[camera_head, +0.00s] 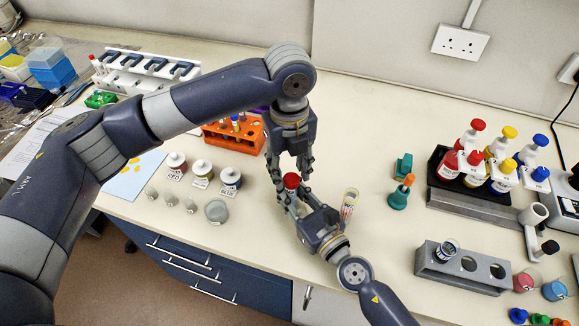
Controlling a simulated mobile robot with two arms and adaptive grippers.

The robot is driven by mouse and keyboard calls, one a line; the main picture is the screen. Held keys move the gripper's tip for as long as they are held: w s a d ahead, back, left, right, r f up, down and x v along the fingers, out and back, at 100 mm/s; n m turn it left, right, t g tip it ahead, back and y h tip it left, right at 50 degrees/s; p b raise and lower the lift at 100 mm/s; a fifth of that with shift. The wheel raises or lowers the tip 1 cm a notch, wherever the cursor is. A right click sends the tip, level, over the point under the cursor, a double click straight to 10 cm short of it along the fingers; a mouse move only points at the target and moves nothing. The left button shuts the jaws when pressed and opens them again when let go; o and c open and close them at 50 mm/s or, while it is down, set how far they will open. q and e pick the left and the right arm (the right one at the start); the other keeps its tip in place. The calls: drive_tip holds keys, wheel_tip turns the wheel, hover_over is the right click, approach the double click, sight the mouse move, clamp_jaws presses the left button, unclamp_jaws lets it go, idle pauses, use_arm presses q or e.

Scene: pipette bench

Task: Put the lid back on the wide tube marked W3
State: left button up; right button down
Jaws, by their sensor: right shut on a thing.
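A red lid-like piece (291,181) is between my two grippers, left of the middle of the bench. My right gripper (290,195) reaches in from the lower right and is shut on it. My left gripper (289,171) hangs from above with its fingers apart, one on each side of the red piece. What is under the red piece is hidden by the fingers. A wide tube (447,249) with a dark-and-white marking and no visible lid stands in the left hole of a grey metal rack (428,270). I cannot read its marking.
A clear tube with coloured contents (349,205) stands just right of my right gripper. Green holders (398,199), a bottle stand (437,178) and small cups (555,290) are farther right. An orange rack (222,138) and labelled jars (202,170) are on the left.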

idle(0.3)
use_arm(q)
drive_tip(key=shift+s+r, duration=0.1)
drive_tip(key=shift+r, duration=2.15)
drive_tip(key=shift+c, duration=0.5)
drive_tip(key=n, duration=0.4)
drive_tip(key=shift+r, duration=0.35)
drive_tip(key=n, duration=0.5)
drive_tip(key=shift+s+d+r, duration=0.1)
drive_tip(key=shift+r, duration=0.3)
drive_tip(key=n, duration=0.4)
drive_tip(key=shift+s+r+n, duration=0.1)
drive_tip(key=shift+r+n, duration=0.3)
drive_tip(key=n, duration=0.2)
drive_tip(key=r+n, duration=0.1)
drive_tip(key=n, duration=0.2)
drive_tip(key=shift+s+d, duration=0.1)
drive_tip(key=shift+f, duration=0.1)
